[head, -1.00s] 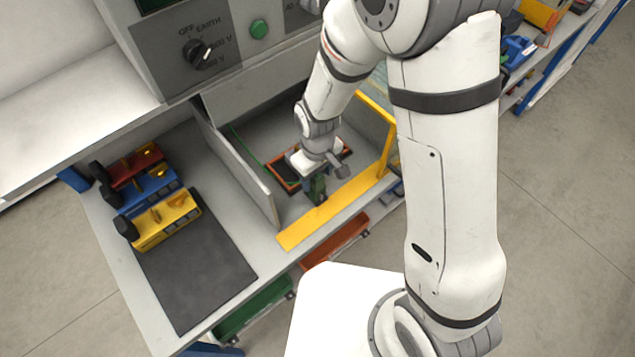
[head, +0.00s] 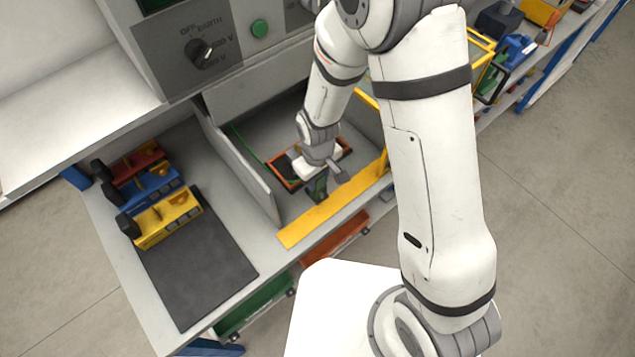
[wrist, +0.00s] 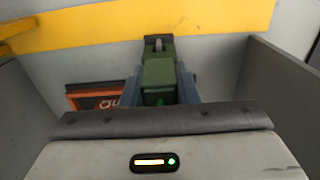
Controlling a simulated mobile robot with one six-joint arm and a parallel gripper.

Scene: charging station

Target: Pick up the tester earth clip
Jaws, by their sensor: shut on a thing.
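The tester earth clip (wrist: 158,75) is a green clip with a grey metal tip. In the wrist view it sits between the two blue-grey fingers of my gripper (wrist: 160,88), which is shut on it. In the head view the clip (head: 317,190) shows as a small dark green piece below my gripper (head: 318,176), beside the yellow strip. My gripper hides part of the clip, and I cannot tell whether it touches the surface below.
A yellow strip (head: 330,212) edges the bay, with a grey wall (head: 245,170) on its left. An orange-rimmed dark tray (head: 283,172) lies beside my gripper. Red, blue and yellow units (head: 170,218) stand left by a dark mat (head: 200,265). A tester panel (head: 215,45) stands behind.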

